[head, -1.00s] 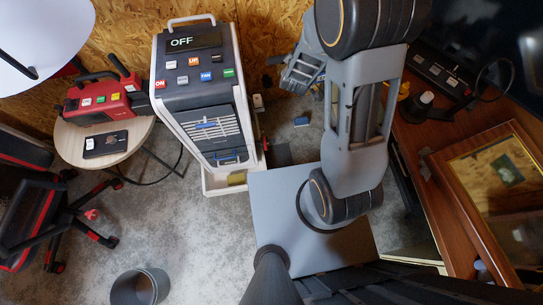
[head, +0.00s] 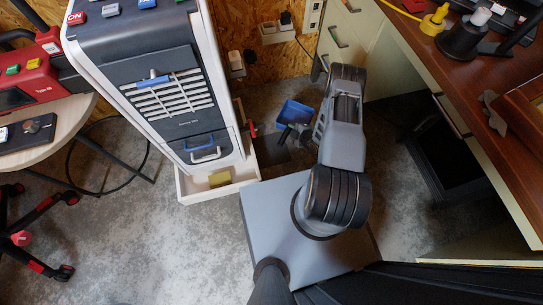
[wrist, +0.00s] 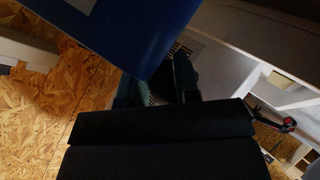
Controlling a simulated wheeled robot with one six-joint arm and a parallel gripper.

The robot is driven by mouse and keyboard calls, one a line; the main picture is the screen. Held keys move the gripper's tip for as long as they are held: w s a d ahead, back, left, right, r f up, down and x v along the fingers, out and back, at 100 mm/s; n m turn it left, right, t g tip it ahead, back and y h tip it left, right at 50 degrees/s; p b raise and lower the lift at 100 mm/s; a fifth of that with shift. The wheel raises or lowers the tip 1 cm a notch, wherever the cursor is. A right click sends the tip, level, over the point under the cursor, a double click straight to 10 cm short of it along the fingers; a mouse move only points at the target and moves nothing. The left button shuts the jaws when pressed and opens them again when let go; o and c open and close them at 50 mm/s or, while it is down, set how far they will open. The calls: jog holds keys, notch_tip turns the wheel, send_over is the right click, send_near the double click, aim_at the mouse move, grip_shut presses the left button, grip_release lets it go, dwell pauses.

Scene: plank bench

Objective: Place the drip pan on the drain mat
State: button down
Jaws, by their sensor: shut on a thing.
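The drip pan, a blue shallow tray (head: 295,112), is held low beyond my arm, near the back wall, in the head view. It also shows as a large blue surface (wrist: 140,30) at the top of the wrist view. My gripper (head: 293,133) is shut on the pan's near side; the fingers are small and partly hidden in the head view, and dark in the wrist view (wrist: 165,85). A dark flat patch on the floor, which looks like the drain mat (head: 274,157), lies right of the machine, below and left of the pan. My arm hides the floor to its right.
A tall grey-and-white machine (head: 165,95) stands on a white base tray (head: 188,191) with a yellow sponge (head: 219,178). Wall sockets (head: 278,33) are behind. A wooden desk (head: 450,85) is at right, a round table (head: 70,130) at left.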

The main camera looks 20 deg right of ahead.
jog(key=shift+s+a+f+n+g+y+b, duration=0.8)
jog(key=shift+a+f+n+g+y+b, duration=0.4)
jog(key=shift+f, duration=1.45)
jog(key=shift+s+a+f+n+g+y+b, duration=0.75)
jog(key=shift+a+f+n+b, duration=0.5)
jog(key=shift+f, duration=1.35)
jog(key=shift+s+a+f+n+g+y+b, duration=0.9)
jog(key=shift+a+f+n, duration=0.6)
jog(key=shift+f, duration=1.15)
jog(key=shift+d, duration=0.2)
jog(key=c, duration=0.8)
grip_release()
jog(key=shift+f, duration=0.1)
